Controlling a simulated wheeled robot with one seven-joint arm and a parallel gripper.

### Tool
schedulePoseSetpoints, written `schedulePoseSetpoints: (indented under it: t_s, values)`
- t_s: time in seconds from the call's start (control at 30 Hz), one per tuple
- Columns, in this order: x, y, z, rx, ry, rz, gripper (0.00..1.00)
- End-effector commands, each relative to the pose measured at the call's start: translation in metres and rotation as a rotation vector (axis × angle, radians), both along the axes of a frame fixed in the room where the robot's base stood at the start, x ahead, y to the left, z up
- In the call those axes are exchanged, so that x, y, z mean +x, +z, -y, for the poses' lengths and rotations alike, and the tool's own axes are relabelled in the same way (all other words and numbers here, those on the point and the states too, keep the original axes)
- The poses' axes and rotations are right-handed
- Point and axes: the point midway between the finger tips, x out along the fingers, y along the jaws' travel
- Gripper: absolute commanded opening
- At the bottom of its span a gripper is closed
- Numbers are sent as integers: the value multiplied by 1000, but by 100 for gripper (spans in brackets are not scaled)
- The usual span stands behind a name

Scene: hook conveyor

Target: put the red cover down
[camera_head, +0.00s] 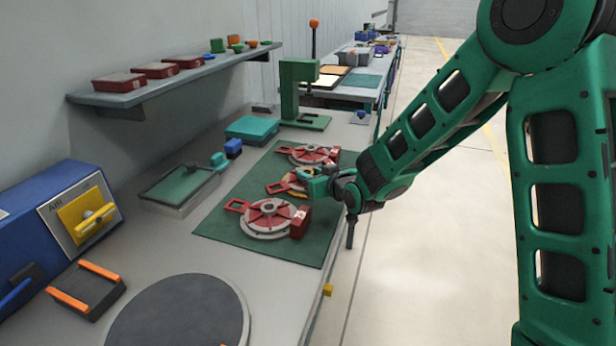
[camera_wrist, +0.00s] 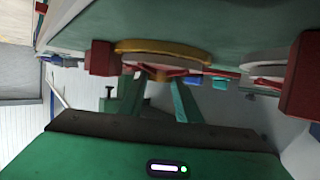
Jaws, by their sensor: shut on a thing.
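Several round red-and-white covers lie in a row on the green mat (camera_head: 225,225). The near red cover (camera_head: 268,216) has a red handle frame and a red block at its sides. The far red cover (camera_head: 307,154) is similar. The middle red cover (camera_head: 276,187) has a yellow-orange rim and is partly hidden by my gripper (camera_head: 312,184). In the wrist view my gripper (camera_wrist: 158,92) has its fingers at this red cover (camera_wrist: 160,70), shut on it. I cannot tell whether the cover touches the mat.
A green press (camera_head: 300,95) stands behind the mat. A clear-lidded tray (camera_head: 180,185) is left of it. A blue box with a yellow switch (camera_head: 88,217) and a grey disc (camera_head: 180,312) are at the near left. A shelf (camera_head: 150,92) hangs above.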

Motion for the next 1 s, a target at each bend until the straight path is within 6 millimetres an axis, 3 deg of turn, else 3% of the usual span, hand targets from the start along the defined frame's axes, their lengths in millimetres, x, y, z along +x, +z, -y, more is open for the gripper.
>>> schedulePoseSetpoints:
  t_s: [0.17,0.2,0.27,0.3,0.67,1.0]
  values:
    - [1,2,-1,1,0,5,0]
    - [0,-1,0,0,1,0,33]
    - [0,-1,-1,0,1,0,47]
    - [0,-1,-1,0,1,0,49]
    - [-3,2,0,0,2,0,49]
    - [-49,21,22,0,1,2,49]
